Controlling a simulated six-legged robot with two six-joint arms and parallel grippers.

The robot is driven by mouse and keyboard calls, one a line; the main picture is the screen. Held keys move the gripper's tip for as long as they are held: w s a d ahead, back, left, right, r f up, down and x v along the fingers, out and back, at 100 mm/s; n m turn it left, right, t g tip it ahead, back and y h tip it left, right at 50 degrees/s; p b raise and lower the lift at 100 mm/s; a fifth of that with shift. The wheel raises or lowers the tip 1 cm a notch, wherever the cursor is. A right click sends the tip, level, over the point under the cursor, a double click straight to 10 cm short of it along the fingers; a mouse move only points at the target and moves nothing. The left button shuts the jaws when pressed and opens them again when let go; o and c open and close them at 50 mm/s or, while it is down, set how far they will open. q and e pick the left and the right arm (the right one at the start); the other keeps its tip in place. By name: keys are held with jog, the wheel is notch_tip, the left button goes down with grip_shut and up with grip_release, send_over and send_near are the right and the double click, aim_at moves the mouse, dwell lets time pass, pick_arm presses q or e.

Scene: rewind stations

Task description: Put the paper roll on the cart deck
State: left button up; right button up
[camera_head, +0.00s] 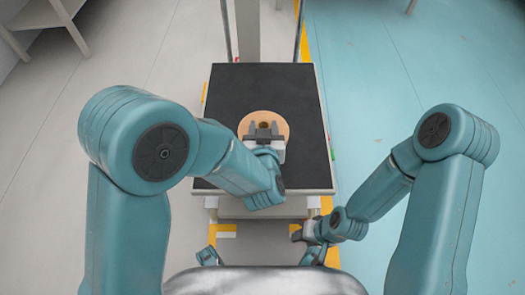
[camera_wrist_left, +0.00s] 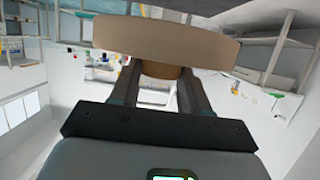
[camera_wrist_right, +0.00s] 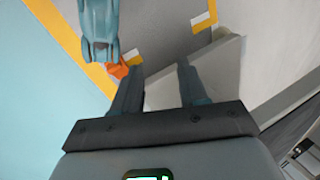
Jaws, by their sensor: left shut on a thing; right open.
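The paper roll (camera_head: 284,127) is a tan disc with a darker core, seen over the middle of the black cart deck (camera_head: 290,88). My left gripper (camera_head: 264,130) reaches it from the near side and is shut on the roll's core. In the left wrist view the roll (camera_wrist_left: 165,40) spans the top, with its core between the two fingers (camera_wrist_left: 160,80). I cannot tell whether the roll touches the deck. My right gripper (camera_head: 303,233) is low in front of the cart. In the right wrist view its fingers (camera_wrist_right: 157,85) are apart with nothing between them.
A grey post (camera_head: 247,30) rises at the cart's far edge, with thin rods beside it. Yellow floor tape (camera_head: 328,235) runs by the cart. Pale shelving stands at the far left. The blue floor (camera_head: 400,80) on the right is clear.

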pick_arm(q)
notch_tip(320, 180, down, 9)
jog(key=b, duration=0.2)
jog(key=shift+b, duration=0.4)
jog(key=shift+f+b, duration=0.85)
jog(key=shift+f, duration=1.15)
jog(key=shift+f, duration=0.2)
jog(key=o, duration=1.2)
jog(key=shift+r, duration=0.1)
